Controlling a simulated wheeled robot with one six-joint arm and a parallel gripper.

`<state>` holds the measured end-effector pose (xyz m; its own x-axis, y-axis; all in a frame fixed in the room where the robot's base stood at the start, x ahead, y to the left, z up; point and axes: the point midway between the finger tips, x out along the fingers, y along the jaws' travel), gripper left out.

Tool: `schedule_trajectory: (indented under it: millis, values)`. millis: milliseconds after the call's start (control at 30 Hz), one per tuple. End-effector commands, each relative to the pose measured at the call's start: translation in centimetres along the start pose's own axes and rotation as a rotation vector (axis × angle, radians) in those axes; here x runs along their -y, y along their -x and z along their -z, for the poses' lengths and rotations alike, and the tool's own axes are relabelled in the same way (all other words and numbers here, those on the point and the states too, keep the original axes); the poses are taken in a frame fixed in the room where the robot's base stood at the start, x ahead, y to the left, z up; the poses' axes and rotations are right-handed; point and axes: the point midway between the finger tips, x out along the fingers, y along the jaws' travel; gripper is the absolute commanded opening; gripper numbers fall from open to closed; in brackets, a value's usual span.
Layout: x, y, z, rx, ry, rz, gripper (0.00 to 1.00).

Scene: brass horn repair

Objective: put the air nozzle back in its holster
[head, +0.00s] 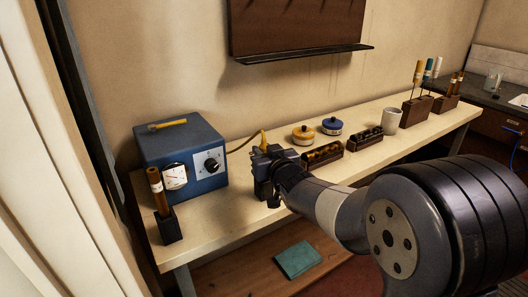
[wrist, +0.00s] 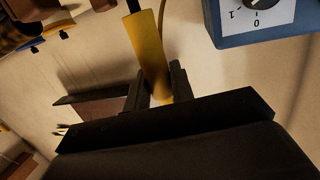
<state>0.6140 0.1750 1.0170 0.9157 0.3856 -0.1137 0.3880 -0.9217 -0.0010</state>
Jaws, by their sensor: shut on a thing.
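My gripper (head: 265,160) is over the bench, right of the blue box. In the wrist view, my gripper (wrist: 160,90) is shut on a yellow cylindrical piece, apparently the air nozzle (wrist: 150,60). The yellow nozzle (head: 264,138) also shows just above my gripper in the head view, with a thin hose running from it towards the blue box. A small black holder (head: 168,227) stands at the bench's left front with a brown-handled tool (head: 157,190) upright in it. I cannot make out which thing is the nozzle's holster; it may be hidden.
The blue box (head: 207,150) with a gauge and knob stands on the pale bench (head: 218,226).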

Motion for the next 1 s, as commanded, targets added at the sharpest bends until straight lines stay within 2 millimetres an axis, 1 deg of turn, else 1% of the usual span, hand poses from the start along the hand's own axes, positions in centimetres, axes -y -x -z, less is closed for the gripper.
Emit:
schedule_trajectory:
  millis: [1000]
  values:
    - [0.0,-0.3,-2.5,0.0,0.0,0.0,0.0]
